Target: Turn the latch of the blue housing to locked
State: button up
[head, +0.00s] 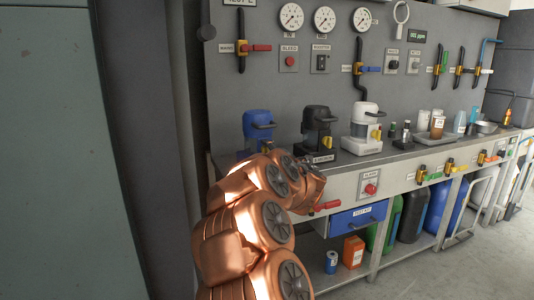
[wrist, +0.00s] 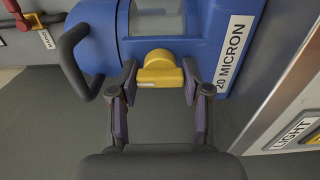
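The blue housing (head: 257,122) stands at the left end of the bench, partly hidden by my copper arm in the head view. It fills the top of the wrist view (wrist: 108,40), with a dark handle, a clear window and a "20 MICRON" label. Its yellow latch (wrist: 160,70) sits at the middle of the wrist view. My gripper (wrist: 160,80) is open, with one fingertip at each side of the latch. The fingertips are very close to it; I cannot tell if they touch.
A black housing (head: 318,122) and a white housing (head: 362,124) stand to the right on the bench. A red-handled valve (head: 327,206) and a blue drawer (head: 357,217) are on the bench front. Gauges (head: 324,19) hang on the grey wall panel above.

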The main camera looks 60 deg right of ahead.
jog(key=o, duration=0.3)
jog(key=shift+s, duration=0.1)
jog(key=v, duration=1.2)
jog(key=shift+a+f, duration=0.1)
dwell(0.5)
